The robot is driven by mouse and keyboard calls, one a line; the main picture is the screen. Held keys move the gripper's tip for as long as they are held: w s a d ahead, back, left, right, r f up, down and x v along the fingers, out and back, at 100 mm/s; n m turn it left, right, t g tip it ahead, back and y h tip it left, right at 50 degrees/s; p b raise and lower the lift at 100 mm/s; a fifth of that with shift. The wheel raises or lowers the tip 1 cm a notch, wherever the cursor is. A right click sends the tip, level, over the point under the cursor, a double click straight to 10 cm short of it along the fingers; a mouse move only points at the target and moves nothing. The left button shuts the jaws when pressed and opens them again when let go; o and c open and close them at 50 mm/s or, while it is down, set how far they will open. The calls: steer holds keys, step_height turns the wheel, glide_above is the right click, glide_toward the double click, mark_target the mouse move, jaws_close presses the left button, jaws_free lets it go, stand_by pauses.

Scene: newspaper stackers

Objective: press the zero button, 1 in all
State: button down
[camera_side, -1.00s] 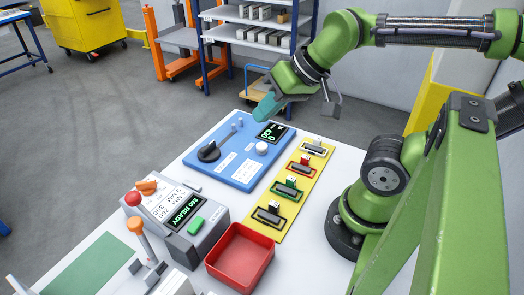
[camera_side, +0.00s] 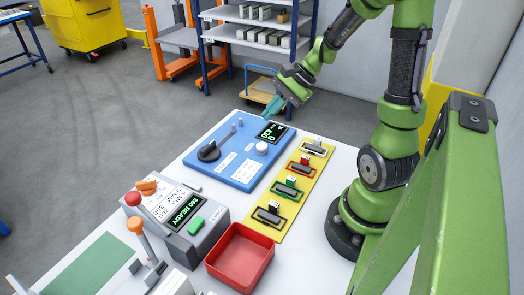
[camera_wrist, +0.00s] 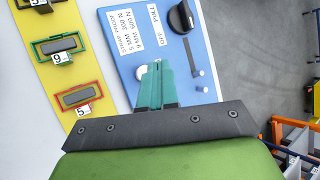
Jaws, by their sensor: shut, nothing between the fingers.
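A blue panel (camera_side: 226,167) lies on the white table, with a round white button (camera_side: 261,148) near its right side. I cannot read a "zero" label on it. A small black display (camera_side: 270,131) with green digits sits behind the button, and a black knob (camera_side: 209,151) is to its left. My gripper (camera_side: 270,114) has teal fingers, shut and empty, in the air above the panel's far end near the display. In the wrist view, the fingertips (camera_wrist: 160,66) cover the panel's middle, and the white button (camera_wrist: 141,72) shows partly beside them. The display is hidden there.
A yellow strip (camera_side: 290,199) with several framed slots lies right of the panel. A grey device (camera_side: 186,248) with a green button (camera_side: 195,226) and green-lit screen stands in front. A red tray (camera_side: 240,258) sits beside it. Small posts (camera_side: 237,124) rise from the panel's far edge.

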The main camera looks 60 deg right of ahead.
mark_target(265, 145)
steer(key=shift+w+r+m+t, duration=0.3)
steer(key=shift+w+r+t, duration=0.25)
steer(key=shift+w, duration=0.25)
steer(key=shift+y, duration=0.3)
steer(key=shift+a+f, duration=0.1)
steer(key=shift+f, duration=4.3)
steer(key=shift+f, duration=0.1)
steer(key=shift+f, duration=0.3)
steer(key=shift+f, duration=0.45)
steer(key=shift+r, duration=0.9)
